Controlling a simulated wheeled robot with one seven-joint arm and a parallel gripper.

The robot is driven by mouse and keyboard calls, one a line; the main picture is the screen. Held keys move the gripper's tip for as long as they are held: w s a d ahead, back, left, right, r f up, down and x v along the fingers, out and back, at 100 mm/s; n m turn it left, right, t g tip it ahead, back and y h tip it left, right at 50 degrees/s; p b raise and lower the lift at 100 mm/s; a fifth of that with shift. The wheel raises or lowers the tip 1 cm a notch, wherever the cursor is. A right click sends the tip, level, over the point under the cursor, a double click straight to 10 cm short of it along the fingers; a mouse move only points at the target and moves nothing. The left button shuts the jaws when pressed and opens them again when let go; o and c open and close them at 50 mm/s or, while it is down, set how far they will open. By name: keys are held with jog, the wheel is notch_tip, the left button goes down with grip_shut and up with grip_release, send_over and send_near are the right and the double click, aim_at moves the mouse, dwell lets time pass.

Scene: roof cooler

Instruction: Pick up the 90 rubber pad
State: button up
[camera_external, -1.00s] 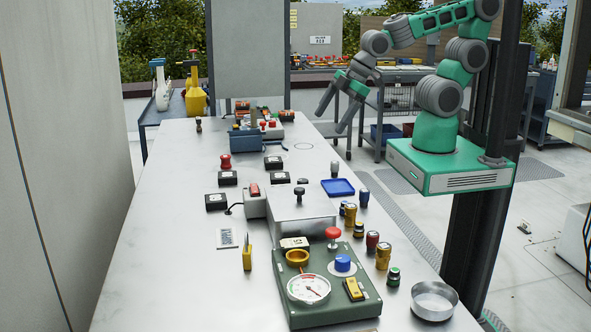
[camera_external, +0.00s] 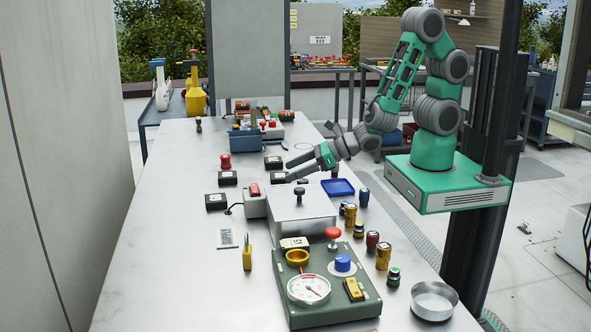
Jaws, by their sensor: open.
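Several small black square pads with pale labels lie on the long table: one at the back (camera_external: 273,162), one just in front of it (camera_external: 279,177), one to the left (camera_external: 227,178) and one further front-left (camera_external: 215,201). The labels are too small to read, so I cannot tell which is the 90 rubber pad. My gripper (camera_external: 289,173) is open and empty. It reaches in from the right, its fingertips pointing left, close to the two right-hand pads. Its exact height above the table is unclear.
A metal box with a black knob (camera_external: 302,212) stands just in front of my gripper. A blue tray (camera_external: 338,187) and several small cylinders lie to the right. A red-topped stamp (camera_external: 225,162) stands left. A green gauge panel (camera_external: 330,300) fills the front.

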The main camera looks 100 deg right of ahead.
aim_at(282, 175)
jog(key=x, duration=0.3)
jog(key=shift+w+f, duration=0.15)
jog(key=shift+f, duration=0.05)
jog(key=c, duration=1.5)
